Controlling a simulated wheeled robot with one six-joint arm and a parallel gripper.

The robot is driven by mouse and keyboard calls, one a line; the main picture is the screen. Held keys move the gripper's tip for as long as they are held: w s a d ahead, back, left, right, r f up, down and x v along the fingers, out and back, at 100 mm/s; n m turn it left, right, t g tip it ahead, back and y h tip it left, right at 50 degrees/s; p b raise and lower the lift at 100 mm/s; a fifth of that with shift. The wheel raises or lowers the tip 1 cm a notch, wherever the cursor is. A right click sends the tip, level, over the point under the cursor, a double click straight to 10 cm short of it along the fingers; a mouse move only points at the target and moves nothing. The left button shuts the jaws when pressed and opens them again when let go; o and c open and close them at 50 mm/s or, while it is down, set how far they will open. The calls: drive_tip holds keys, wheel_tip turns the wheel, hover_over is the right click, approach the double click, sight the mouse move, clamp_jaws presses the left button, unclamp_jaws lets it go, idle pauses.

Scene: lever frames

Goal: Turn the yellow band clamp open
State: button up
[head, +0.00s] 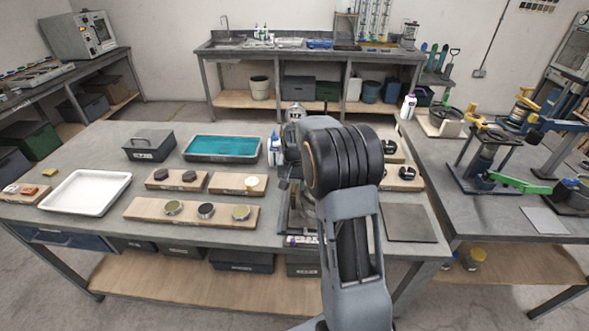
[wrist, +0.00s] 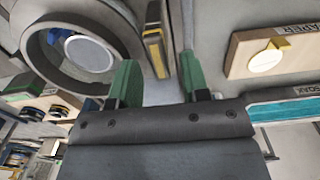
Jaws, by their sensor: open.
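In the wrist view, a yellow bar with dark edges (wrist: 155,47) stands beside a large grey ring (wrist: 45,45) with a pale round disc inside. It looks like the yellow band clamp, but I cannot tell for sure. My gripper (wrist: 158,62) has two green fingers, apart and empty. The yellow bar shows between and beyond the fingertips; I cannot tell whether they touch it. In the head view, my arm hides the gripper and most of the fixture at the middle of the bench.
In the head view, a teal tray (head: 222,149), a white tray (head: 85,192) and boards with round parts (head: 190,213) stand left of my arm. A grey mat (head: 408,222) lies right.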

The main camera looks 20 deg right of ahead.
sight(294, 186)
wheel_tip(294, 186, up, 13)
idle(0.4)
drive_tip(key=shift+f, duration=0.1)
idle(0.4)
